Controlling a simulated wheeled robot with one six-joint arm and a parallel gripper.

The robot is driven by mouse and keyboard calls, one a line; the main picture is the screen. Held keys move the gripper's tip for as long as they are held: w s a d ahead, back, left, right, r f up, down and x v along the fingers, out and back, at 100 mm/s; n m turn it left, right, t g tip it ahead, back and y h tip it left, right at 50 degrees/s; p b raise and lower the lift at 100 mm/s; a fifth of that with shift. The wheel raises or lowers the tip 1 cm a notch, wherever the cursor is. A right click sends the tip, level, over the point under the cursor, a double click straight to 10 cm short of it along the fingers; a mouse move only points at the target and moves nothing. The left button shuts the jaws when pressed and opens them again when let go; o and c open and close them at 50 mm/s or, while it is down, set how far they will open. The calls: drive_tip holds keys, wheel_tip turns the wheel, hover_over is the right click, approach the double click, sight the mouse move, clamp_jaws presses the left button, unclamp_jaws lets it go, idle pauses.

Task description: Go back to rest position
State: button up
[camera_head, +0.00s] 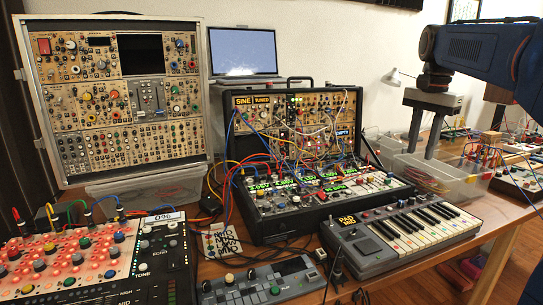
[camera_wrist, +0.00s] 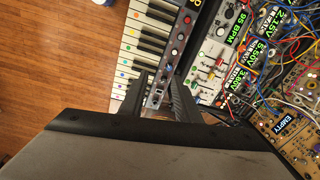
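My gripper (camera_head: 422,153) hangs from my blue arm at the right of the head view, fingers pointing down. Its two fingers stand apart with nothing between them. It appears over or in front of a clear plastic bin (camera_head: 455,180); the exact gap is hard to tell. In the wrist view my gripper (camera_wrist: 160,82) shows two dark, parted fingers, with a keyboard (camera_wrist: 128,60) and a patched synth panel (camera_wrist: 225,65) beyond them. My gripper's grey body hides the lower part of that view.
A wooden table carries a tall modular rack (camera_head: 120,100), a laptop (camera_head: 243,52), a patched synth case (camera_head: 300,110), a small keyboard (camera_head: 400,238) and a red-lit controller (camera_head: 70,260). Bare wood (camera_wrist: 50,60) shows left of the keyboard.

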drive_tip(key=s+a+f+n+t, duration=0.1)
drive_tip(key=s+a+f+n, duration=0.2)
drive_tip(key=s+f, duration=0.5)
drive_tip(key=s+a+f+n+t, duration=0.1)
drive_tip(key=s+a+f+n, duration=0.3)
drive_tip(key=s+f, duration=0.5)
drive_tip(key=s+a+f+n+t, duration=0.2)
drive_tip(key=s+a+f+n, duration=0.1)
drive_tip(key=s+f, duration=0.6)
drive_tip(key=s+n, duration=0.1)
drive_tip(key=s, duration=0.1)
drive_tip(key=shift+s+a+f+n, duration=0.15)
drive_tip(key=shift+s+a+n, duration=0.2)
drive_tip(key=shift+a+n, duration=0.05)
